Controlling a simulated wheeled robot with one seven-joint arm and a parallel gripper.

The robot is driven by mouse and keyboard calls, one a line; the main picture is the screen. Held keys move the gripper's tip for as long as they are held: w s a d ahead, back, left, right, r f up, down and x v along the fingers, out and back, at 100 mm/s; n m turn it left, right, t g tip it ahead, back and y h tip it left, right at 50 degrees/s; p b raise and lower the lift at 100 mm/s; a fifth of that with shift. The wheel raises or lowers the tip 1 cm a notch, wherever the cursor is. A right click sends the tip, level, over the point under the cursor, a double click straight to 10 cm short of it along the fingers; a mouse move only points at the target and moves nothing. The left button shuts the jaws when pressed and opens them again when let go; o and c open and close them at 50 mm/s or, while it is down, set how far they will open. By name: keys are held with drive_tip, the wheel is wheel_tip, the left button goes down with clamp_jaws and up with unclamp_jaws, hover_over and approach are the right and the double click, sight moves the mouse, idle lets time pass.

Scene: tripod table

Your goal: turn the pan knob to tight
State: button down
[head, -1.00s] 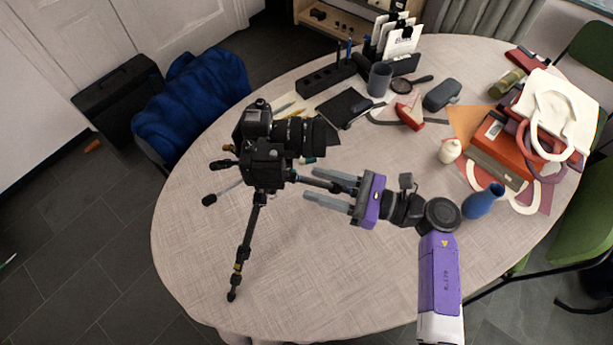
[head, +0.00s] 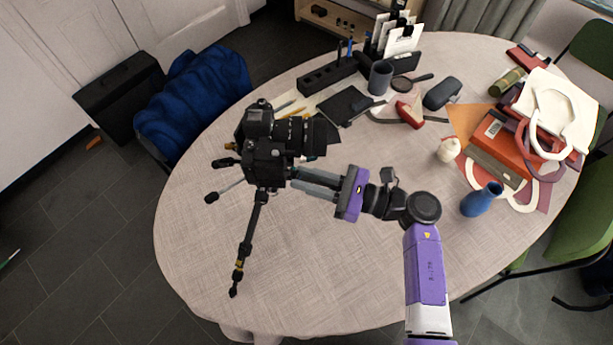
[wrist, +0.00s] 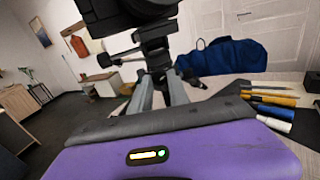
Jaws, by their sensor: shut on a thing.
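The black camera (head: 262,125) with its long lens sits on the black tripod (head: 249,225), which stands on the table. My gripper (head: 293,178) reaches in from the right, with its fingertips at the tripod head just below the camera. In the wrist view, the two grey fingers of my gripper (wrist: 160,88) close in on the tripod's neck under the head (wrist: 155,45). The pan knob itself is hidden between or behind the fingertips, so its setting cannot be seen. Pan handles (head: 225,163) stick out to the left of the head.
The round table (head: 330,280) is clear in front. A blue vase (head: 482,199), a cream figure (head: 449,150) and a pile of bags (head: 555,110) stand to the right. A black notebook (head: 345,105) and a cup (head: 381,77) lie behind. A blue cloth (head: 195,100) hangs at left.

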drive_tip(key=shift+m, duration=0.3)
drive_tip(key=shift+m+p, duration=1)
drive_tip(key=shift+m, duration=5.3)
drive_tip(key=c, duration=1.3)
unclamp_jaws()
drive_tip(key=shift+o, duration=0.2)
drive_tip(key=shift+f, duration=0.1)
